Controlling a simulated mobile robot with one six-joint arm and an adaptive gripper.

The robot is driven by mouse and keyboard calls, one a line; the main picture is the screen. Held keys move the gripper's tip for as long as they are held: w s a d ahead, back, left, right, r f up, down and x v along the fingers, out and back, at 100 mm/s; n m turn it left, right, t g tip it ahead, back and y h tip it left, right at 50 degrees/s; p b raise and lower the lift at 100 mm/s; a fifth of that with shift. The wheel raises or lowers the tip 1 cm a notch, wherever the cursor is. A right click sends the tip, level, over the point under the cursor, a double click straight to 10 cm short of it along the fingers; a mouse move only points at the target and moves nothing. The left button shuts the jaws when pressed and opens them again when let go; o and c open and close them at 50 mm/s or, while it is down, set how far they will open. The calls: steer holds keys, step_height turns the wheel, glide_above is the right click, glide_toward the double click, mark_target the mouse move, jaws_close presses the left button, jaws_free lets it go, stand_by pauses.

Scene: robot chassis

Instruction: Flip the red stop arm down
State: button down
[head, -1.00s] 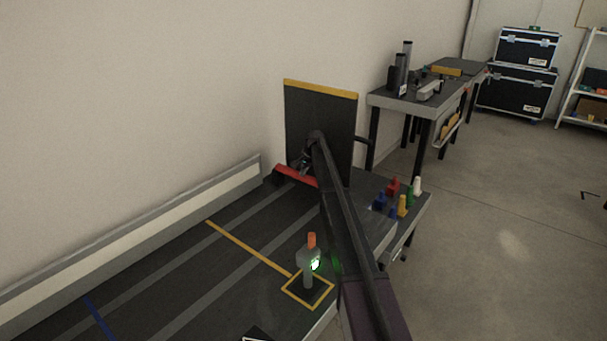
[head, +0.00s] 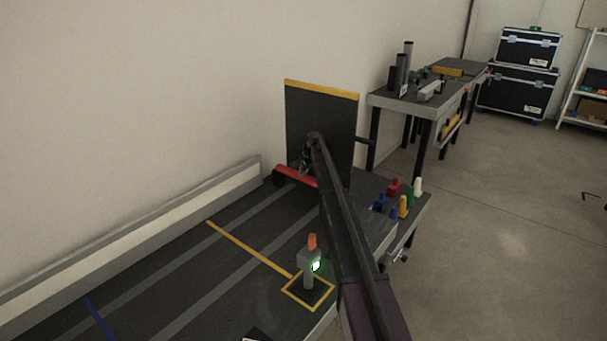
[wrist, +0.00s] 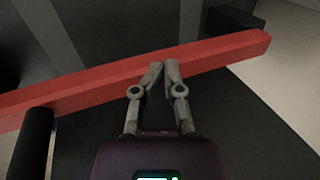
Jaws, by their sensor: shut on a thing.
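The red stop arm (head: 297,176) is a straight red bar at the far end of the dark table, in front of a black upright panel. In the wrist view the red stop arm (wrist: 90,85) runs across the picture, slanting up to the right. My gripper (wrist: 165,68) is over the middle of the bar with its two fingertips close together on it, shut on the bar. In the head view my gripper (head: 305,163) is small and partly hidden by my own arm. The part of the bar between the fingertips is hidden.
The black panel (head: 320,125) with a yellow top edge stands right behind the bar. A grey post with an orange top (head: 311,255) stands in a yellow square near the front. Several coloured pegs (head: 402,203) stand at the right. A raised rail (head: 130,240) runs along the wall.

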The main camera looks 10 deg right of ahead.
mark_target(304, 177)
steer(key=shift+w+p+v, duration=0.2)
steer(key=shift+p+v, duration=0.85)
steer(key=shift+v, duration=0.05)
steer(key=shift+w+p+v, duration=0.2)
steer(key=shift+p+v, duration=0.8)
steer(key=shift+v, duration=0.15)
step_height(304, 177, up, 10)
steer(key=p, duration=0.9)
steer(key=shift+a, duration=0.15)
steer(key=shift+f, duration=0.1)
steer(key=s+a+r+n+g+h+p, duration=0.1)
steer(key=s+a+n+p, duration=0.1)
steer(key=s, duration=1.7)
steer(key=s+a+r+n+g+p, duration=0.1)
steer(key=s+a+n, duration=0.2)
steer(key=s, duration=1.7)
steer(key=s+a+r+n+g+h+p, duration=0.1)
steer(key=s+n, duration=0.4)
steer(key=s, duration=1.5)
steer(key=shift+a+r+h+p, duration=0.3)
steer(key=shift+a+r+p, duration=0.3)
steer(key=shift+p, duration=0.25)
